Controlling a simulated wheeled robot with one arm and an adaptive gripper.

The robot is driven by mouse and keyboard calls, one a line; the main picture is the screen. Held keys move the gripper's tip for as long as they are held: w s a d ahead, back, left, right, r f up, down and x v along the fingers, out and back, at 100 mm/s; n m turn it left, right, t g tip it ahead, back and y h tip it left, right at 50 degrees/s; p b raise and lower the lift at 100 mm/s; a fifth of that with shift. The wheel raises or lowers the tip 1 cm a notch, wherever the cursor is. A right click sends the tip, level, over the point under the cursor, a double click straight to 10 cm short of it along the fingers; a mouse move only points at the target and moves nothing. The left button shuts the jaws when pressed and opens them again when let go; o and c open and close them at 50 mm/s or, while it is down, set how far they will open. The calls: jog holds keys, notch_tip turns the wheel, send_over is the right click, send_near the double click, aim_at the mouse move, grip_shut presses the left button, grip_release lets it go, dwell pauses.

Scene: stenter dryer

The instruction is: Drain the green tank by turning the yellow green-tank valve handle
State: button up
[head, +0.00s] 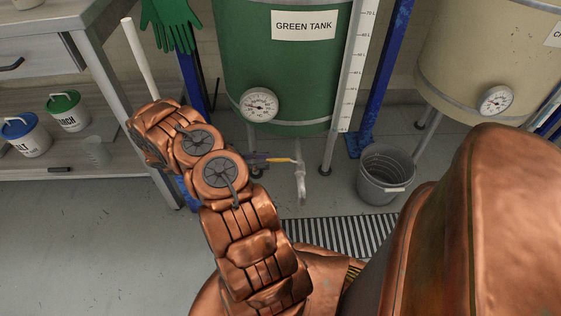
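The green tank (270,65) stands on legs at the back centre, with a "GREEN TANK" label and a round dial (259,105). Below it, the yellow valve handle (280,160) lies roughly level beside a grey downward spout (300,185). No liquid can be made out at the spout. My copper arm reaches up to the left of the valve and covers part of that area. My gripper cannot be made out; it seems hidden behind the arm's links. A small dark shape touches or overlaps the handle's left end; I cannot tell what it is.
A grey bucket (370,188) stands right of the spout, not under it. A striped floor grate (335,236) lies in front. A cream tank (470,55) is at right. A shelf (100,162) with lidded tubs and a white rod (140,58) are at left.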

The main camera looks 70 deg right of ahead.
aim_at(288, 160)
jog(key=shift+b+x, duration=0.6)
jog(key=shift+x, duration=2.45)
grip_shut()
